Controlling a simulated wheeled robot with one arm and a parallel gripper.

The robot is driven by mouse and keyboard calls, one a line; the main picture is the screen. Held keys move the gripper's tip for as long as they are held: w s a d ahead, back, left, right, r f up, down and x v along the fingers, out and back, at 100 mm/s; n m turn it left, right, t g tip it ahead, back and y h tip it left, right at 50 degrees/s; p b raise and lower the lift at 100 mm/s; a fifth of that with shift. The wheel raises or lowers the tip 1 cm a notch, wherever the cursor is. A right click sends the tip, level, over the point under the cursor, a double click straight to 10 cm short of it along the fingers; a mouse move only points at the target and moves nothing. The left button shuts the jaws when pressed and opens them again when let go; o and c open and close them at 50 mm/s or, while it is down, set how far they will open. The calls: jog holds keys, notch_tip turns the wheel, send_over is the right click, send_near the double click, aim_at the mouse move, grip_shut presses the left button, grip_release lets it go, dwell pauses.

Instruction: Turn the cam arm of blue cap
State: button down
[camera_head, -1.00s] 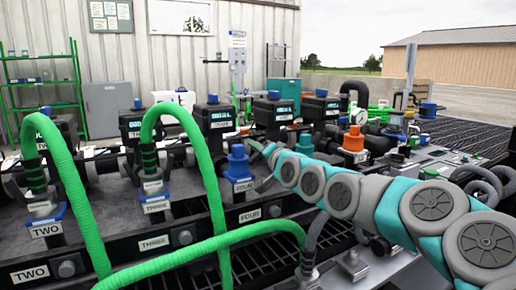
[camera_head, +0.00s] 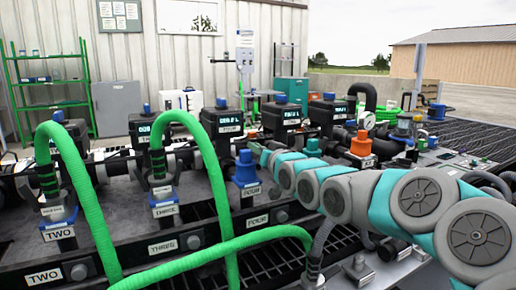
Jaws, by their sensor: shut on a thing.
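The blue cap (camera_head: 245,170) stands upright on the fitting labelled FOUR, near the middle of the view. My arm reaches in from the right, and my gripper (camera_head: 259,153) is at the upper right side of the cap. The gripper is small here and partly hidden by my own arm links. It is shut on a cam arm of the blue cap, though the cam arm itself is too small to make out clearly.
Green hoses (camera_head: 85,205) arch from fittings TWO and THREE to the left, and one crosses low in front of FOUR. Dark meter boxes (camera_head: 222,121) with blue tops stand behind. An orange cap (camera_head: 361,144) is farther right, behind my arm.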

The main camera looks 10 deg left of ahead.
jog(key=shift+f, duration=0.1)
dwell(0.3)
jog(key=c, duration=0.9)
grip_release()
jog(key=shift+s, duration=0.1)
jog(key=v, duration=0.7)
jog(key=shift+s+d, duration=0.2)
jog(key=shift+d, duration=0.05)
